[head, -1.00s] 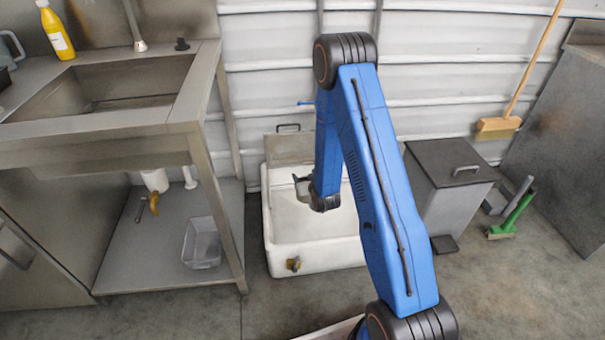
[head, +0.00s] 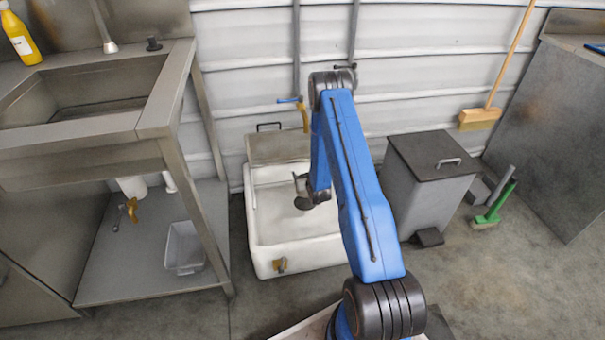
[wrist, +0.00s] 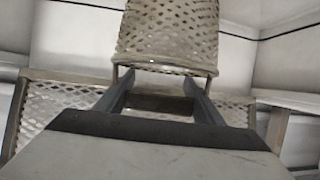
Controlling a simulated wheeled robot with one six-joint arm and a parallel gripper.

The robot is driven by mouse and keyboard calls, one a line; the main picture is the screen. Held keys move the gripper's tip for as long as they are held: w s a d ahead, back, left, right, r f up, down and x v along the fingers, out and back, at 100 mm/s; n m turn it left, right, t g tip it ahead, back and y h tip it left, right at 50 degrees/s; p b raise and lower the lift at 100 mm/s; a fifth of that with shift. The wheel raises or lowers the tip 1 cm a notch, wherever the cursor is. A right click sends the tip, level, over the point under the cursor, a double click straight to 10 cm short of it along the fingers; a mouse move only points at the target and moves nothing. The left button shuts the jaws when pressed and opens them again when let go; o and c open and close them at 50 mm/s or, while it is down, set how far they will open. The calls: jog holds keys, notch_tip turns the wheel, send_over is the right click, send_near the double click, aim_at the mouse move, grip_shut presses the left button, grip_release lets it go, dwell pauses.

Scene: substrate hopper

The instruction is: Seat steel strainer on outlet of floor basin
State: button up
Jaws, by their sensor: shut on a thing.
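The steel strainer (wrist: 168,32), a perforated metal cylinder with a rim at its lower end in the picture, stands between my fingers in the wrist view. My gripper (wrist: 160,78) is shut on it near that rim; the strainer's other end is cut off by the picture's top. The white floor basin (head: 262,225) sits on the floor against the wall in the head view. My gripper (head: 298,183) is over the basin's interior, small and partly hidden by my wrist. I cannot make out the outlet in either view.
A raised grey back part (head: 275,148) stands at the basin's rear, with a brass tap (head: 304,115) near it. A brass fitting (head: 280,265) is on the basin's front. A steel sink bench (head: 155,115) is left, a lidded grey bin (head: 430,190) right. A perforated framed panel (wrist: 65,98) shows behind my fingers.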

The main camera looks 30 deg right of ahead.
jog(key=shift+f, duration=2.9)
jog(key=shift+f, duration=0.1)
jog(key=shift+f, duration=0.65)
jog(key=shift+s+f, duration=0.1)
jog(key=shift+f, duration=0.45)
jog(key=o, duration=1.2)
